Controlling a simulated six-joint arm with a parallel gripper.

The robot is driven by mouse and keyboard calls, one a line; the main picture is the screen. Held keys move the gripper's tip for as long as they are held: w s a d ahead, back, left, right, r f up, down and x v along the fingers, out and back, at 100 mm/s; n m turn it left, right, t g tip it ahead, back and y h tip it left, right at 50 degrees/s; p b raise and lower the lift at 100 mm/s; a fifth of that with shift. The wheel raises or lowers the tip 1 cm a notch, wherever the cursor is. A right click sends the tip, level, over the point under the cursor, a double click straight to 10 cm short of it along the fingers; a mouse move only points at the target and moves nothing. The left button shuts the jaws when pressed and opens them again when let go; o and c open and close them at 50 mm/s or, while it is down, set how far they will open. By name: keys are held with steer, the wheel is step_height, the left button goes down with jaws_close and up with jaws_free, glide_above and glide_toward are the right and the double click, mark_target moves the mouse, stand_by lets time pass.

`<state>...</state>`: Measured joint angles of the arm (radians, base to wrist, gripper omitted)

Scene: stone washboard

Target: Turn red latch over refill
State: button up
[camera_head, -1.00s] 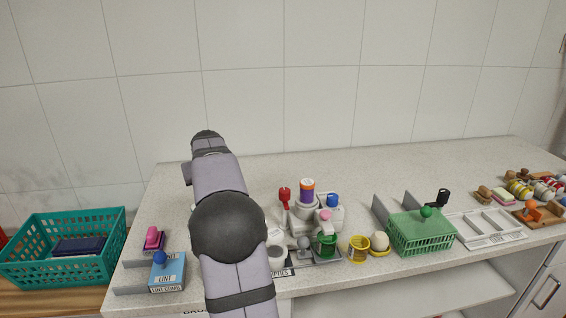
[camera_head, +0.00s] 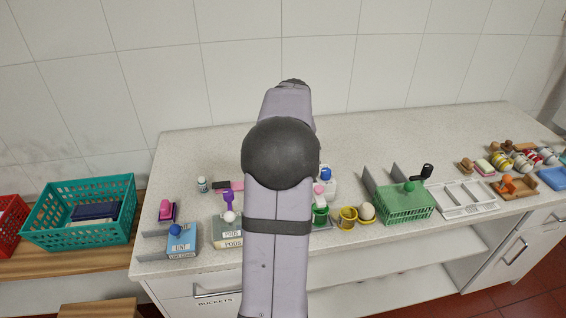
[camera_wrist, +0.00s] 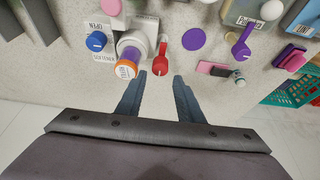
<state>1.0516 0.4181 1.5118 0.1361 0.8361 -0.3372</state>
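The red latch (camera_wrist: 162,62) shows in the wrist view as a red handle standing beside the refill, to its right. The refill (camera_wrist: 128,66) is a cylinder with purple, orange and white bands, seated in a white dispenser (camera_wrist: 146,25). The latch appears beside the refill, not across it. My gripper (camera_wrist: 160,76) is open, its two dark fingers apart with nothing between them. In the picture the latch lies just beyond the fingertips, within the gap's width; the distance in depth is unclear. In the head view my arm hides the latch, the refill and the gripper.
A blue knob (camera_wrist: 96,41) by an OPEN label sits left of the refill. A purple disc (camera_wrist: 193,38) and a purple latch (camera_wrist: 243,47) on the pods box lie right. A green basket (camera_head: 404,204) stands right of my arm. The counter's back strip is clear.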

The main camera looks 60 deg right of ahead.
steer(key=shift+p+x, duration=1.15)
steer(key=shift+x, duration=2.25)
steer(key=c, duration=0.8)
